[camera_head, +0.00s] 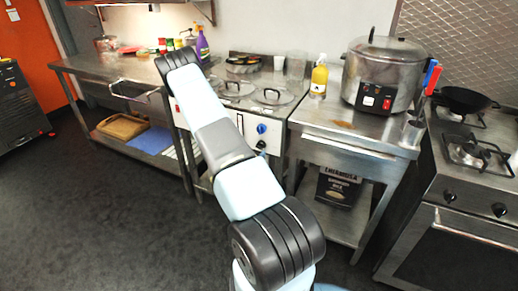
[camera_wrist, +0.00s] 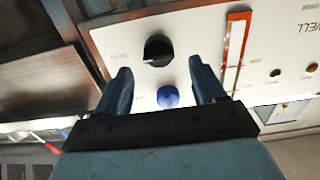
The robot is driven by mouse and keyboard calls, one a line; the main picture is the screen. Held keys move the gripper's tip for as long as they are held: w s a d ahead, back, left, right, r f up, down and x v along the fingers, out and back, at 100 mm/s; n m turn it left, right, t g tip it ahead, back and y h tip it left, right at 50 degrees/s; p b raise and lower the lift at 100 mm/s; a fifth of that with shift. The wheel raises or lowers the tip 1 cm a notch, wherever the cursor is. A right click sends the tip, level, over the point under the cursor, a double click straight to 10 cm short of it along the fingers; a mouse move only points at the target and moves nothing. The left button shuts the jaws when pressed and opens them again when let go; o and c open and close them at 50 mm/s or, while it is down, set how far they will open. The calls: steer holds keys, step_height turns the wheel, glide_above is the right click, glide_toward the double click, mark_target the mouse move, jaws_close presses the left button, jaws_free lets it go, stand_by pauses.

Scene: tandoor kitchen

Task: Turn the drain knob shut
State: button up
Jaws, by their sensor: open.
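Two knobs show on the white front panel (camera_head: 245,128) of the steel counter unit: a blue knob (camera_head: 262,128) and a black knob (camera_head: 261,144) below it. I cannot read which is the drain knob. In the wrist view, the black knob (camera_wrist: 157,50) is just beyond the fingertips, and the blue knob (camera_wrist: 168,97) is between the two fingers, close to the palm in the picture. My gripper (camera_wrist: 160,67) is open and empty, with one finger on each side. Contact with either knob cannot be told. In the head view my arm hides part of the panel.
A red-framed strip (camera_wrist: 236,52) is on the panel right of the fingers. Steel lids (camera_head: 270,95) lie on the unit. A yellow bottle (camera_head: 319,77) and a large cooker (camera_head: 384,75) stand to the right. A side counter (camera_head: 90,65) stands left. The floor (camera_head: 100,200) in front is clear.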

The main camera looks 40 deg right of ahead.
mark_target(258, 147)
steer(key=shift+x, duration=2.25)
steer(key=shift+c, duration=0.4)
steer(key=shift+a, duration=0.1)
steer(key=c, duration=0.9)
steer(key=shift+w, duration=0.15)
steer(key=shift+c, duration=0.2)
